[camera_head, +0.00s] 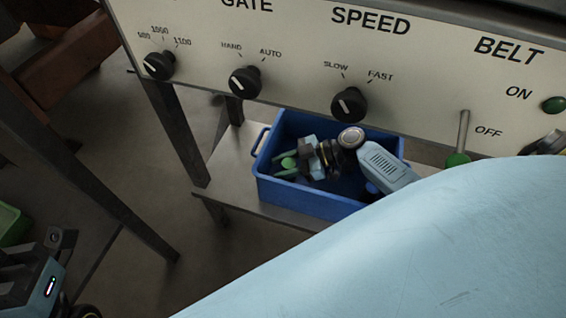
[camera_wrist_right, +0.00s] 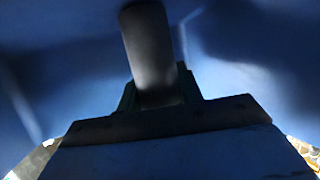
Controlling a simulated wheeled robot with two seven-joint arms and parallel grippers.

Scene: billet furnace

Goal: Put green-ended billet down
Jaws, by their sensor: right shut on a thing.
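My right gripper (camera_head: 288,168) reaches down inside a blue bin (camera_head: 318,207) on a low metal shelf in the head view. Whether the billet touches the bin floor cannot be told. Part of my left arm shows at the lower left of the head view; its fingers are out of frame.
A control panel (camera_head: 300,60) with several black knobs and a green-tipped lever (camera_head: 458,158) overhangs the bin's back. The shelf (camera_head: 228,168) is bare left of the bin. A green container (camera_head: 10,222) is at the left edge. My pale blue arm hides the lower right.

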